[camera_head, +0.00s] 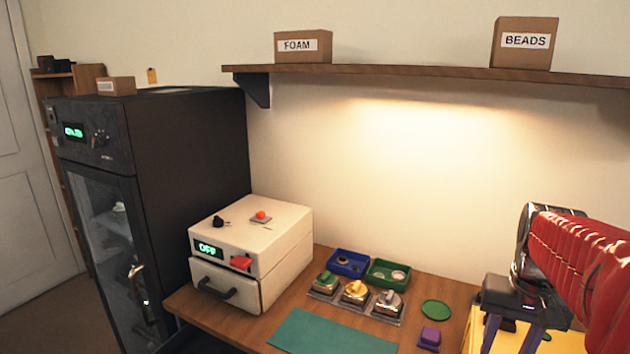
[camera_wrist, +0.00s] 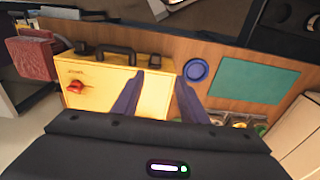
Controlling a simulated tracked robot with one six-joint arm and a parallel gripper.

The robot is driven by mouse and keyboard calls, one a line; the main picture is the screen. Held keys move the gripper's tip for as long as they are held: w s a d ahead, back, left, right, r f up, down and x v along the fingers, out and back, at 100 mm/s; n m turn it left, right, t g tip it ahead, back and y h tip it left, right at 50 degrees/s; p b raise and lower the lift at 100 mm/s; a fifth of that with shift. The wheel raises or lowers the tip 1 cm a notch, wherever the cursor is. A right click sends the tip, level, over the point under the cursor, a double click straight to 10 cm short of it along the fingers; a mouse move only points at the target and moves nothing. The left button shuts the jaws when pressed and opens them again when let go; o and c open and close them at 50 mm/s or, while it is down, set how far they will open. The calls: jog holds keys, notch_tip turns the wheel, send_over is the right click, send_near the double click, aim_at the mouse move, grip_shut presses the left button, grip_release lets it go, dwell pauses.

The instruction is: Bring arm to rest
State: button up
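My arm (camera_head: 580,255), with a red ribbed cover, reaches in from the right edge in the head view. My gripper (camera_head: 508,340) hangs from it at the lower right, over the yellow box (camera_head: 478,338). In the wrist view my gripper (camera_wrist: 160,77) shows two purple fingers spread apart with nothing between them. The yellow box (camera_wrist: 105,90) lies behind and below the fingers there, with a dark handle and a red knob. Whether the fingertips touch it I cannot tell.
A white drawer unit (camera_head: 285,225) reading OFF stands beside a dark glass-door cabinet (camera_head: 190,150). Blue (camera_head: 333,266) and green (camera_head: 376,280) trays, several small fixtures, a teal mat (camera_head: 325,335), a green disc (camera_head: 436,309) and a purple block (camera_head: 429,338) occupy the bench. A shelf (camera_head: 430,71) hangs above.

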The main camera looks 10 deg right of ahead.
jog(key=s+a+n+t, duration=0.2)
jog(key=a+n, duration=0.1)
jog(key=a, duration=0.8)
jog(key=s+a+n+t, duration=0.2)
jog(key=s+a+n, duration=0.1)
jog(key=a, duration=0.9)
jog(key=shift+s+a+n+t+y, duration=0.25)
jog(key=shift+s+n+t+y, duration=0.05)
jog(key=shift+s+n+t, duration=0.1)
jog(key=shift+c, duration=1)
jog(key=shift+d, duration=0.1)
